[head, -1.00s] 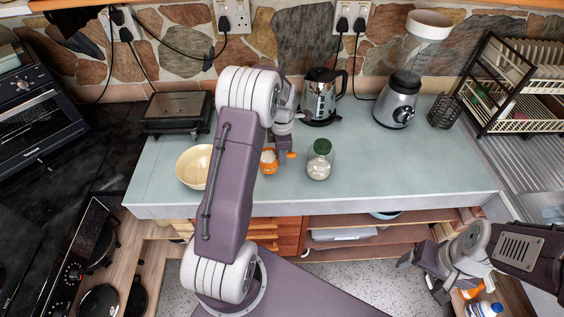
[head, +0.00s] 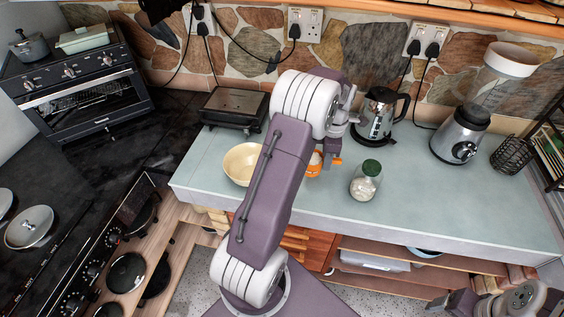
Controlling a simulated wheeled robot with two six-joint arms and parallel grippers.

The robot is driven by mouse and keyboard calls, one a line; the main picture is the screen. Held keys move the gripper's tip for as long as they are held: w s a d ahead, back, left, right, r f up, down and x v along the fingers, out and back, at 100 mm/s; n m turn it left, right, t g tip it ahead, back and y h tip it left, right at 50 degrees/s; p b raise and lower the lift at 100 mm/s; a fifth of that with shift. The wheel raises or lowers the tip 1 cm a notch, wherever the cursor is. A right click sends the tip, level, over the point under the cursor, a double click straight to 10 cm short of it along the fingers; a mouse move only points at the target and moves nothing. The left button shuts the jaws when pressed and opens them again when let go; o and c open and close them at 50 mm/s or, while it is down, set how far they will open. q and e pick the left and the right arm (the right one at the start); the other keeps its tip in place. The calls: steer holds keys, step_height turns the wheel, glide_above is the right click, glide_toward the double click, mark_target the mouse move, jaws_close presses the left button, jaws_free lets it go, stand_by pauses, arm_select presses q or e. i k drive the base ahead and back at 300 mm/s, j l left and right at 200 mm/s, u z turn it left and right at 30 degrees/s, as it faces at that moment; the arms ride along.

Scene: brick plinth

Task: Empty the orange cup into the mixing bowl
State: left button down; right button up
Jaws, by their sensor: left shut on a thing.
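The orange cup (head: 314,169) stands upright on the pale green counter, partly hidden by my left arm; something white shows in its top. My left gripper (head: 331,152) is at the cup and shut on it, with an orange part of the cup showing at its right side. The mixing bowl (head: 240,165), cream and round, sits on the counter left of the cup, with my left forearm crossing in front of its right edge. My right gripper (head: 446,302) is at the bottom right, partly cut off and away from the counter; its jaws are unclear.
A glass jar with green lid (head: 365,182) stands just right of the cup. A kettle (head: 377,116) and a blender (head: 462,135) stand behind and right. A black grill (head: 235,108) is behind the bowl. The counter's front right (head: 450,205) is clear.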

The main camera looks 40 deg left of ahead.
mark_target(239, 163)
steer(key=u, duration=1.95)
